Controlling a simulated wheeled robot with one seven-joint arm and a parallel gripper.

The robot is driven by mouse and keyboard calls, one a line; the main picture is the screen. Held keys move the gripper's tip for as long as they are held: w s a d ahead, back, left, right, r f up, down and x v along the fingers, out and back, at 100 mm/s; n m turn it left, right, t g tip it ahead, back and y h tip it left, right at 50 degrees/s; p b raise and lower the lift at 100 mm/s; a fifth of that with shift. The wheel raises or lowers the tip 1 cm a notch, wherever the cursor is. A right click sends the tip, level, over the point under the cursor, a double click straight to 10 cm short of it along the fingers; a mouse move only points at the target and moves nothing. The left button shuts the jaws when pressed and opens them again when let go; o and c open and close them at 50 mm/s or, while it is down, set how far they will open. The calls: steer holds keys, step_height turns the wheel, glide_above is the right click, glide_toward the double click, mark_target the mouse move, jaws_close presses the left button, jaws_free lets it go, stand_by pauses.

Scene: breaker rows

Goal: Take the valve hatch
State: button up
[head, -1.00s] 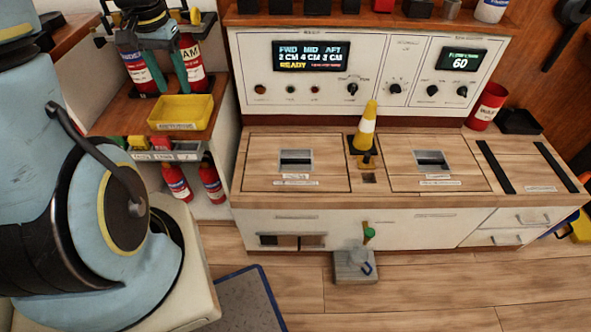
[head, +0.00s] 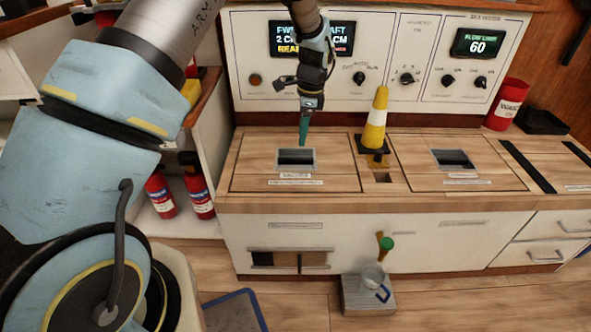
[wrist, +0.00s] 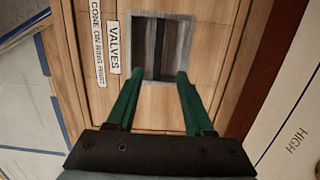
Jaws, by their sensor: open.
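The valve hatch (head: 250,170) is a wooden lid, closed flat in the left of the counter top. In the wrist view the hatch (wrist: 157,115) bears the labels "VALVES" and "CONE ON RING FIRST". Its metal-framed recessed grip (head: 296,161) shows a dark slot with a bar; the grip also shows in the wrist view (wrist: 160,48). My gripper (head: 304,141) points down just above the grip's far edge. In the wrist view its green fingers (wrist: 160,75) are apart and empty, over the near end of the grip. A yellow-and-white cone (head: 375,122) stands upright on a black base between the two hatches.
A second hatch (head: 485,178) with a similar grip lies to the right. The control panel (head: 425,85) rises behind the counter. A red waste bin (head: 507,104) stands at the back right.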

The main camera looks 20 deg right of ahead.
mark_target(296, 159)
steer(key=f, duration=0.4)
steer(key=shift+w+a+f+b, duration=0.1)
steer(key=shift+a+f+b, duration=0.2)
steer(key=shift+a+b, duration=0.1)
steer(key=f, duration=0.2)
steer(key=a+f+b, duration=0.1)
steer(key=f, duration=0.2)
steer(key=shift+w+a, duration=0.1)
steer(key=shift+w, duration=0.05)
jaws_close()
steer(key=shift+r, duration=0.1)
stand_by(0.7)
